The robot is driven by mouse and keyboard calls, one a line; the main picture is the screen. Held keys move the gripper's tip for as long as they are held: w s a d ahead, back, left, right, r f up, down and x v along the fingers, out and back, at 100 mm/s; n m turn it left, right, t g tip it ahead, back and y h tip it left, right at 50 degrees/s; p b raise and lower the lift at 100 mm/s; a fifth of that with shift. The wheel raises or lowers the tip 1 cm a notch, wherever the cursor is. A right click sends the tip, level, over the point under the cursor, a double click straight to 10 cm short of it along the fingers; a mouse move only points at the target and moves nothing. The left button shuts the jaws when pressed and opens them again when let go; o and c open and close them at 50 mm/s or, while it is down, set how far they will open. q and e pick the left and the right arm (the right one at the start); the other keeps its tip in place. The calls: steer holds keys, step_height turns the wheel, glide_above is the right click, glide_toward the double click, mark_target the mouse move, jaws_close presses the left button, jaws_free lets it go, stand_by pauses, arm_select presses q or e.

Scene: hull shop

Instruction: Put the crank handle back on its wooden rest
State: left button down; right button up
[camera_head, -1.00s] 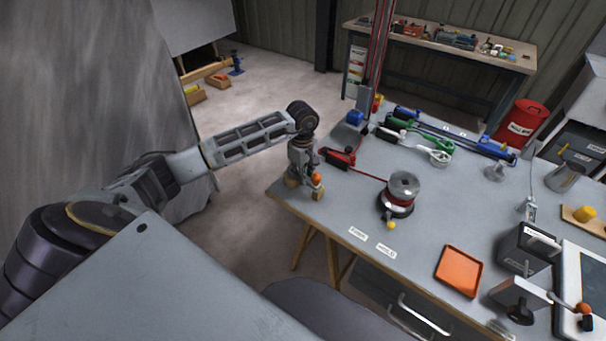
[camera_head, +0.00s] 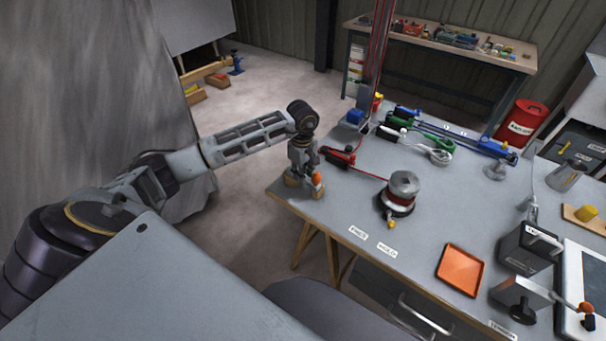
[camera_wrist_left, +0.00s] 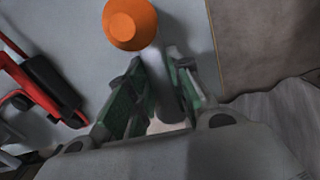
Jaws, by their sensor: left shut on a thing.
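The crank handle shows its orange knob (camera_head: 317,177) at the near left corner of the bench. In the left wrist view the knob (camera_wrist_left: 130,22) sits at the top, with a grey shaft (camera_wrist_left: 168,92) running down between the fingers. My left gripper (camera_head: 306,174) points down there, and its green-padded fingers (camera_wrist_left: 160,88) are shut on the handle. The wooden rest (camera_head: 291,181) shows as pale wood blocks below and beside the gripper. The gripper hides much of the rest and handle, so I cannot tell whether they touch. My right gripper is not in view.
A red-handled tool (camera_head: 338,156) lies close to the right of the gripper. A round metal winch drum (camera_head: 403,186) stands further right, and an orange tray (camera_head: 460,269) lies nearer the front. The bench edge is just left of the rest.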

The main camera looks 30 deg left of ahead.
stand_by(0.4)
arm_select(q)
steer(key=c, duration=1.2)
jaws_free()
steer(key=shift+o, duration=0.4)
steer(key=o, duration=0.3)
steer(key=shift+r, duration=0.2)
steer(key=shift+r+p, duration=1.95)
steer(key=shift+r, duration=1.85)
